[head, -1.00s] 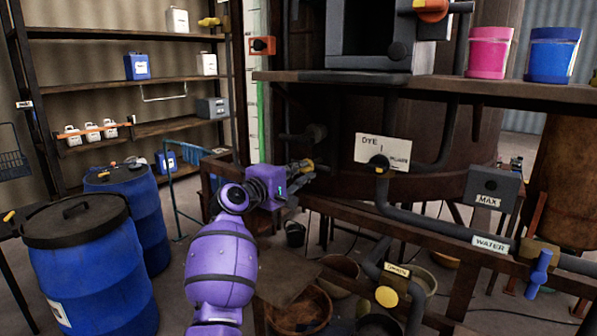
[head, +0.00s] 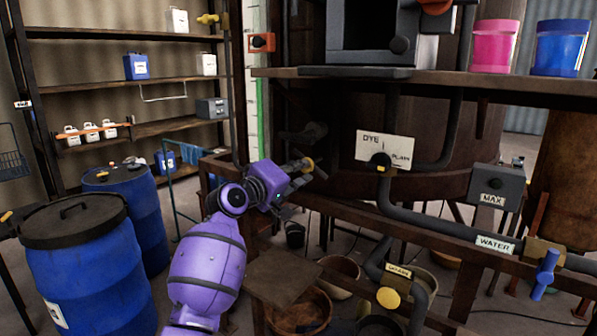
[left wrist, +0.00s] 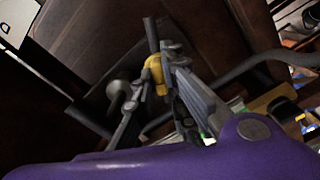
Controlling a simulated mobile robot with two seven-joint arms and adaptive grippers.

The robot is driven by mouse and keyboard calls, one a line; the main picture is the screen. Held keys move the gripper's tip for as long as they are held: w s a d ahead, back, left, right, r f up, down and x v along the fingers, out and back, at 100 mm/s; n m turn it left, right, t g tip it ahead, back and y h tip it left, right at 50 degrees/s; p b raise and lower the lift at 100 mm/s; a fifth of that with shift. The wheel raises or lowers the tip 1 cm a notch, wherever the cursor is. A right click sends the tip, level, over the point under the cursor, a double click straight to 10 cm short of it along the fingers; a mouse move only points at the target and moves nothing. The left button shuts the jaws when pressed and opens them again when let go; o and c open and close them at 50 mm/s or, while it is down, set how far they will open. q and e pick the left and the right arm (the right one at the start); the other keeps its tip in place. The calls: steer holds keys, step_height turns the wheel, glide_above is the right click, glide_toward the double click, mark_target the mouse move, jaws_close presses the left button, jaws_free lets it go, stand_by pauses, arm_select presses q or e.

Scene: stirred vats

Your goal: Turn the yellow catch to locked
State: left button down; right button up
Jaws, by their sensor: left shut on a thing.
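The yellow catch (head: 308,164) sits by the dark vat's frame, left of the DYE plate. It also shows as a small yellow piece in the left wrist view (left wrist: 154,70). My left gripper (head: 300,175) is shut on it, with its grey fingers (left wrist: 158,82) on either side. The fingers partly cover the catch, and I cannot read any lock marking beside it. My right gripper is not in view.
The DYE plate (head: 383,151) with its dark knob is to the right. Pipes, a MAX box (head: 498,186) and a blue-handled WATER valve (head: 544,274) stand further right. Blue drums (head: 90,270) stand at the left. A wooden rail runs below the gripper.

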arm_select(q)
steer(key=shift+m+b, duration=1.3)
steer(key=shift+m, duration=4.8)
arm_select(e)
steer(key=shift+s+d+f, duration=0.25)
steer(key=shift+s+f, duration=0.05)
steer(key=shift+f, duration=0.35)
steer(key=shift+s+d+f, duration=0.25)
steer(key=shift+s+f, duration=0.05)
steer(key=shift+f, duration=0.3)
arm_select(q)
steer(key=c, duration=1.8)
jaws_free()
steer(key=shift+s, duration=0.1)
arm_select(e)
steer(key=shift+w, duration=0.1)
